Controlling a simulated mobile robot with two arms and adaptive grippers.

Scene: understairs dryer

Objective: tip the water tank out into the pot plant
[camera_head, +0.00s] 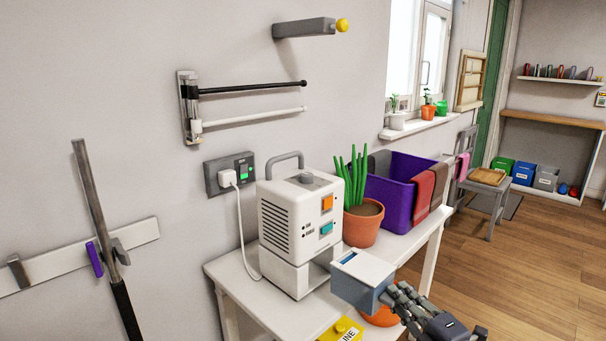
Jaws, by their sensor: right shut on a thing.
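The water tank (362,283) is a blue-grey box with a pale top and a dark blue slot near its upper left corner. My right gripper (394,299) is shut on the tank's right side and holds it in front of the white table, roughly level. The pot plant (362,224) is an orange pot with dark soil and tall green leaves, on the table behind the tank and apart from it. The white dehumidifier-like machine (288,226) stands left of the plant, with an open bay at its base. My left gripper is not in view.
A purple bin (393,203) with red and brown cloths stands right behind the plant. A white cable runs from the machine to a wall socket (230,175). Below the tank are an orange round thing (381,319), partly hidden, and a yellow container (341,330).

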